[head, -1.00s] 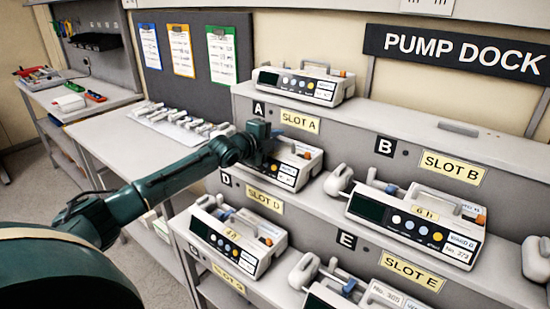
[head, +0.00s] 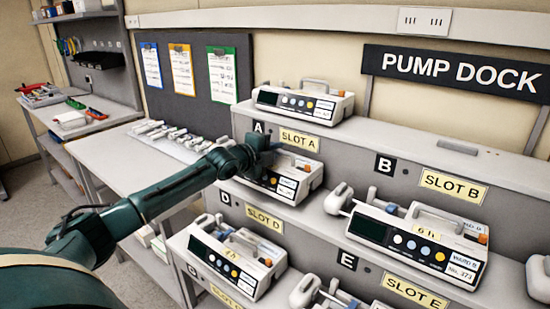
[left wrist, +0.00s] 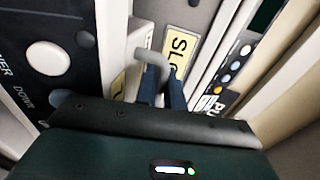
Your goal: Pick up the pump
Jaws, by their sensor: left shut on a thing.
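A white pump (head: 299,184) with a dark front panel stands on the dock's upper shelf below the SLOT A label (head: 299,139). My left gripper (head: 264,158) is at the pump's top, on its left side, and is shut on it. The gripper hides part of the pump's top. In the left wrist view the blue fingers (left wrist: 163,92) close at a grey bar, which looks like the pump's handle (left wrist: 151,60). The pump looks level, and I cannot see a gap under it. My right gripper is not in view.
Another pump (head: 303,102) stands on the ledge above. Pumps also stand at slot B (head: 416,241) on the right and slot D (head: 232,257) below. A side table (head: 112,150) with a row of small white items is to the left.

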